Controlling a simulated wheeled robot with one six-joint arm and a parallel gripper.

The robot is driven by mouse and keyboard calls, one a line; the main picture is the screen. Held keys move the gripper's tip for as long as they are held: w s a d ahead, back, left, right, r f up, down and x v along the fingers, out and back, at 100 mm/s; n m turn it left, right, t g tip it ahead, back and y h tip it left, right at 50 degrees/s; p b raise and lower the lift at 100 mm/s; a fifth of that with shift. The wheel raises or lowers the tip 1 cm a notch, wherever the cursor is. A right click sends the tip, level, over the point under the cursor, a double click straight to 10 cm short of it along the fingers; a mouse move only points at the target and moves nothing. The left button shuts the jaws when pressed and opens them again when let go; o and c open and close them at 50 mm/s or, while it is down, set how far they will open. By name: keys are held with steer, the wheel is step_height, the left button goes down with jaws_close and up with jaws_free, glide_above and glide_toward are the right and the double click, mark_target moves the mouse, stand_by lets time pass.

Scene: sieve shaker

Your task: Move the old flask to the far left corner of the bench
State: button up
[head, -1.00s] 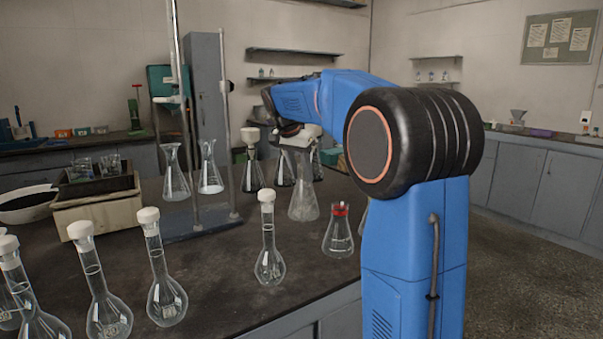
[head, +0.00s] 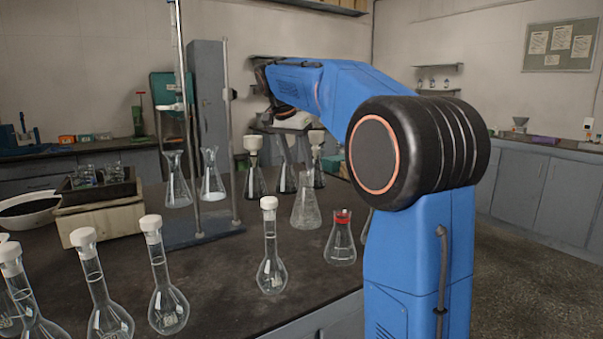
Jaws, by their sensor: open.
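A cloudy, greyish conical flask (head: 306,207), the one that looks old, stands upright on the dark bench (head: 225,275) near the middle of the view. My gripper (head: 289,150) is above and slightly behind it in the picture, pointing down. It is open and holds nothing that I can see. The fingers are small and overlap the flasks behind, so their exact distance from the cloudy flask's neck is hard to tell.
A red-banded flask (head: 341,240) and a white-stoppered volumetric flask (head: 271,262) stand close in front. Funnel-topped flasks (head: 254,180) stand behind. A metal stand (head: 200,238), a balance (head: 97,218) and a white bowl (head: 28,209) occupy the left. More volumetric flasks (head: 167,305) line the front left.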

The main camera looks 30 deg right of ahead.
steer(key=shift+v, duration=2.05)
steer(key=shift+s, duration=0.15)
